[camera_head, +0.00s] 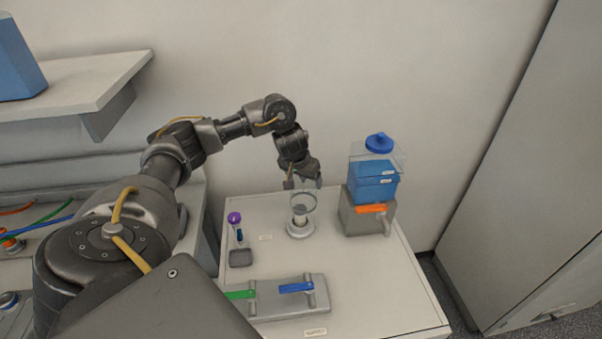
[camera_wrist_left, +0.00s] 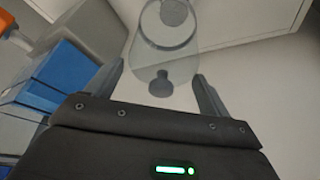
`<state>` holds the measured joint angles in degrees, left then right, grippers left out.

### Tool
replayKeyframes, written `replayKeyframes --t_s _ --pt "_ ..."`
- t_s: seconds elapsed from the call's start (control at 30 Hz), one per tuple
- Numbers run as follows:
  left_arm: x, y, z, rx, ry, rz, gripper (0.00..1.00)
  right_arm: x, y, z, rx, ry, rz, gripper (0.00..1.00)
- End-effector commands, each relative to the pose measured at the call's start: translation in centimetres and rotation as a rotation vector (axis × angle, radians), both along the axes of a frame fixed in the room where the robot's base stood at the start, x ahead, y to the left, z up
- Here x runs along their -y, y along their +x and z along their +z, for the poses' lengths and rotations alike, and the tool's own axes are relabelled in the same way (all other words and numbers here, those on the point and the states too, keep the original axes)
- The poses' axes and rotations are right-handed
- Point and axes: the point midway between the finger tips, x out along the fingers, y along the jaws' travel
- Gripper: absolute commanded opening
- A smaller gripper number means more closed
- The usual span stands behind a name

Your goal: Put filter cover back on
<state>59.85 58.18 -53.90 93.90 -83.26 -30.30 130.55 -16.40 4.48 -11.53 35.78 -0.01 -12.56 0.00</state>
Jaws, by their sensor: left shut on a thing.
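The filter cover is a clear, see-through round piece (camera_head: 304,203) just under my left gripper (camera_head: 304,184) in the head view. In the left wrist view the clear cover (camera_wrist_left: 178,66) lies between the two fingers of my left gripper (camera_wrist_left: 160,70), with a dark grey knob on it. The gripper is shut on the cover. A round, pale filter base (camera_head: 300,231) stands on the table below it. Whether the cover touches the base cannot be told. My right gripper is not in view.
A blue box (camera_head: 374,187) with a clear sheet and blue cap sits on a grey block (camera_head: 364,221) to the right. A purple-capped tube (camera_head: 236,220) stands left. A grey plate with green and blue handles (camera_head: 280,301) lies in front.

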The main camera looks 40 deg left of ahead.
Motion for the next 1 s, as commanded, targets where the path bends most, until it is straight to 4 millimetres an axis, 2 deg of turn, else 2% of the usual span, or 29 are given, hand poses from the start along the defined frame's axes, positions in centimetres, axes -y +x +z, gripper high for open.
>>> replayKeyframes --t_s 0.07,0.13,0.33,0.43,0.73,1.0 --pt "-0.2 -0.1 -0.9 0.001 0.002 0.002 0.45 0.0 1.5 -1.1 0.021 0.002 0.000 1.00" --pt "-0.1 -0.1 -1.2 -0.001 0.001 0.002 0.45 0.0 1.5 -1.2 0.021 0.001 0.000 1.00" --pt "-0.1 -0.2 -2.9 -0.002 0.001 0.002 0.45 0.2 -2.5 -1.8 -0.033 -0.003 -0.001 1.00" --pt "-0.1 -0.2 -3.8 -0.003 0.001 0.001 0.45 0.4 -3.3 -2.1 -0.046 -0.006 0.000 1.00" --pt "-0.1 -0.2 -6.3 -0.002 0.001 0.003 0.45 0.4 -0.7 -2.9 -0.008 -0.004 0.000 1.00" --pt "-0.1 -0.2 -8.5 -0.001 0.000 0.002 0.45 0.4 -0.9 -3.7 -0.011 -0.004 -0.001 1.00"
